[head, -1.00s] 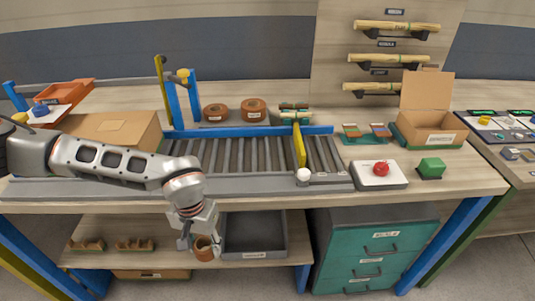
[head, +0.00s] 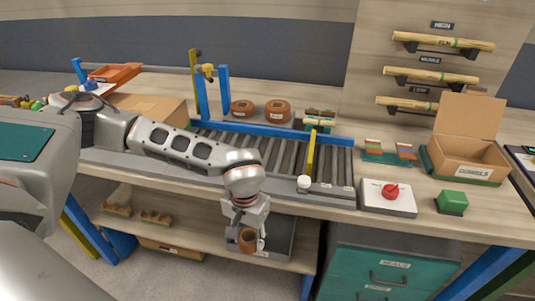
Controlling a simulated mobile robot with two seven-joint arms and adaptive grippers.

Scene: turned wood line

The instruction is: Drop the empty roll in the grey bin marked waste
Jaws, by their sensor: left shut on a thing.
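My left gripper (head: 247,238) points down and is shut on the empty roll (head: 248,241), a short brown hollow tube with its open end showing. The grey bin (head: 286,243) is a shallow open tray on the lower shelf under the bench. It has a white label on its front, too small to read. In the head view the gripper and roll overlap the left part of the bin and hide some of it. I cannot tell how high the roll is above the bin. My right gripper is not in view.
The workbench edge (head: 330,207) and roller conveyor (head: 280,155) lie above the shelf. Green drawers (head: 385,268) stand right of the bin. Small brown holders (head: 157,217) sit on the shelf at left.

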